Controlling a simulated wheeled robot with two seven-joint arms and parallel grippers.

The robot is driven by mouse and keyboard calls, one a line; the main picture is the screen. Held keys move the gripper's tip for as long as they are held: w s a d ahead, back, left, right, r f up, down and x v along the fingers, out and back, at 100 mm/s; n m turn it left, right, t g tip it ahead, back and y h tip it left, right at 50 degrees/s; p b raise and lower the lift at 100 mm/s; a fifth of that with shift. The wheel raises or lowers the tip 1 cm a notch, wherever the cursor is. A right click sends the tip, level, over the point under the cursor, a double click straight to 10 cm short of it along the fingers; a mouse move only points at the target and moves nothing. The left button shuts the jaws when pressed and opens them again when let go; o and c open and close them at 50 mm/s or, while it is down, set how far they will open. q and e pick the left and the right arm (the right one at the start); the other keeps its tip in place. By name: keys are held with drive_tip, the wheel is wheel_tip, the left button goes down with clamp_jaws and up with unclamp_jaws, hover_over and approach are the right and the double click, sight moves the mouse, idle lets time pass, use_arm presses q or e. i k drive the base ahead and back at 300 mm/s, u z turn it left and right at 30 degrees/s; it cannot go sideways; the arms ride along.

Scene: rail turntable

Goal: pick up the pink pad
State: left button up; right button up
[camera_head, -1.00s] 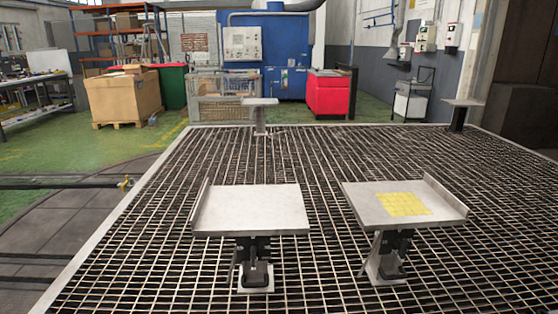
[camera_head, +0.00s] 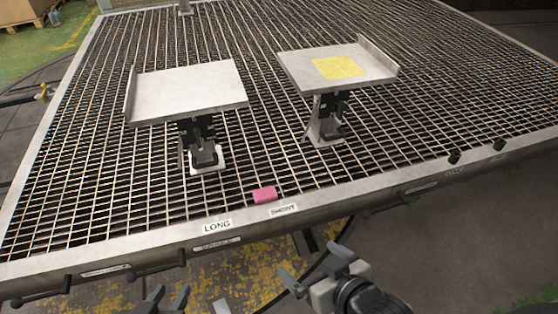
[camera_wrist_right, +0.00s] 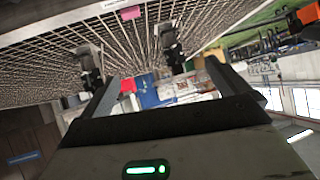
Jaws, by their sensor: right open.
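The pink pad (camera_head: 264,194) lies on the metal grating (camera_head: 110,200) near its front edge, behind the SHORT label. It also shows in the right wrist view (camera_wrist_right: 130,13) at the top. My right gripper (camera_head: 315,268) is open and empty, in front of and below the table edge, right of the pad and apart from it. My left gripper (camera_head: 166,299) shows only its two fingertips at the bottom edge. They are apart with nothing seen between them, well away from the pad.
Two raised plates stand on the grating behind the pad: a plain left plate (camera_head: 190,91) and a right plate (camera_head: 300,65) with a yellow patch (camera_head: 338,67). LONG (camera_head: 217,226) and SHORT (camera_head: 284,210) labels mark the front rim. The grating around the pad is clear.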

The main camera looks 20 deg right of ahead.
sight(265, 194)
drive_tip(key=u, duration=3.3)
drive_tip(key=k, duration=1.55)
drive_tip(key=z, duration=2.1)
drive_tip(key=i, duration=1)
